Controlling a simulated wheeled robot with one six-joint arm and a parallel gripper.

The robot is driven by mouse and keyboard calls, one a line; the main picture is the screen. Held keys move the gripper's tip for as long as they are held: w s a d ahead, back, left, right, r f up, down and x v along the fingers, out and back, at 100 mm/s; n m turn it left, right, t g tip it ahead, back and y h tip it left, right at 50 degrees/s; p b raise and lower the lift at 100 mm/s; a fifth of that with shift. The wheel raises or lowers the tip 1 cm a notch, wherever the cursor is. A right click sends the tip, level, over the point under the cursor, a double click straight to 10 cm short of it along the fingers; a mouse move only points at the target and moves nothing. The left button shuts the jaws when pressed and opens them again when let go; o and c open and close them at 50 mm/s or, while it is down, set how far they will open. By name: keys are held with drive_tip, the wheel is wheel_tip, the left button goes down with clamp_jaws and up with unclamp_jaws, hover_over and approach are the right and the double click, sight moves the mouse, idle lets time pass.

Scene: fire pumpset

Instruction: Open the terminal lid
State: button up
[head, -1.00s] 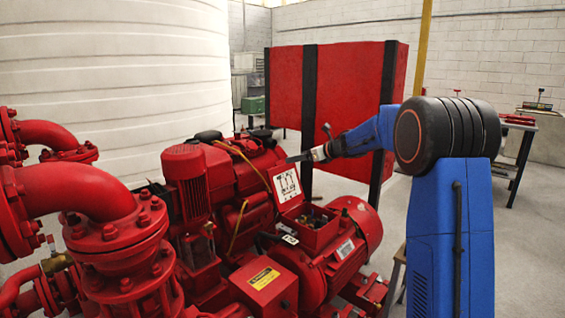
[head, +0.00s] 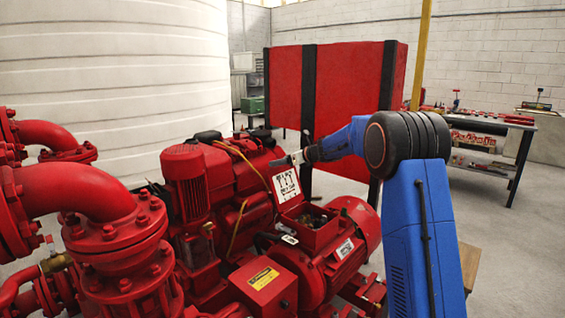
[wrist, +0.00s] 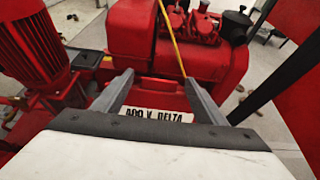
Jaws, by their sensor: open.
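The terminal lid (head: 287,185) stands raised on the red terminal box (head: 318,236) in the head view. Its white inner face with a black diagram is visible. The box below is open at the top, with small fittings inside. My gripper (head: 283,160) is at the lid's upper edge; I cannot tell whether it touches. In the wrist view my gripper (wrist: 158,78) is open, its two grey fingers apart. A white label reading "400 V DELTA" (wrist: 156,116) on a red surface shows between them.
A red motor (head: 350,235) lies right of the box. A red vertical motor (head: 186,182) and flanged pipes (head: 80,190) stand left. A red panel (head: 340,85) is behind my arm. A workbench (head: 490,145) stands at the right, with open floor before it.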

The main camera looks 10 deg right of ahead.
drive_tip(key=c, duration=1.5)
drive_tip(key=s+d, duration=0.2)
drive_tip(key=s, duration=0.2)
drive_tip(key=shift+d+r, duration=0.35)
drive_tip(key=shift+d, duration=0.05)
drive_tip(key=shift+f, duration=0.1)
drive_tip(key=o, duration=1.5)
drive_tip(key=v, duration=1.7)
drive_tip(key=shift+s+d+r, duration=0.2)
drive_tip(key=shift+d+r, duration=0.05)
